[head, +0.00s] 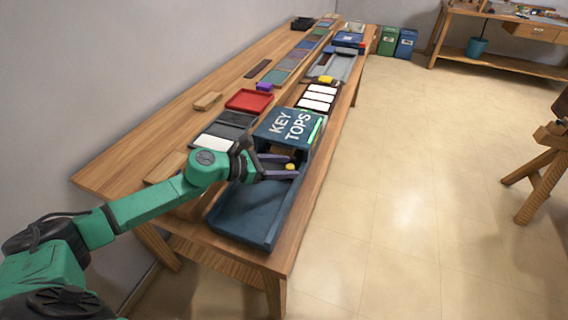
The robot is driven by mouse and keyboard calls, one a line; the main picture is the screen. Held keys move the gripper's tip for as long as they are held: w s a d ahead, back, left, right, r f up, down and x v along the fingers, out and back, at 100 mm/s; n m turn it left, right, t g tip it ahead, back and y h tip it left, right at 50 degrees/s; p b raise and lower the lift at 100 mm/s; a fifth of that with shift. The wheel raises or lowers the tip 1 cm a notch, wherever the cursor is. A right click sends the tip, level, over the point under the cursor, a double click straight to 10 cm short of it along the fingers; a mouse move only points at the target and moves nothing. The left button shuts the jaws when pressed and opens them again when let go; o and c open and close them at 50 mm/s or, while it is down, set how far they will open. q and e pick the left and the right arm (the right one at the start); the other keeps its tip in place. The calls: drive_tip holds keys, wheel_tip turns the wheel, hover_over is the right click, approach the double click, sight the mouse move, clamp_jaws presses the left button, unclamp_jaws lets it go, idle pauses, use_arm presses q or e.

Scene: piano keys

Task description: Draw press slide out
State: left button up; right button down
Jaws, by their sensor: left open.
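A dark blue box lettered KEY TOPS (290,124) stands on the long wooden table, with a blue tray (245,214) reaching out from its near side. A small yellow piece (290,166) shows at the box's opening. My left gripper (286,165) is open over the tray, its two fingers pointing right, one on either side of the yellow piece in the picture; whether they touch it I cannot tell. Farther back is a grey channel-like device (340,66) with a yellow block (326,79) at its near end. Which of these is the press is not labelled. My right gripper is not in view.
A red tray (249,101), a purple block (264,87), a rack of white pieces (318,98) and a dark tray with a white piece (212,142) lie around the box. A wooden block (207,101) sits to the left.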

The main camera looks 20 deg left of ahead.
use_arm(q)
clamp_jaws()
idle(1.4)
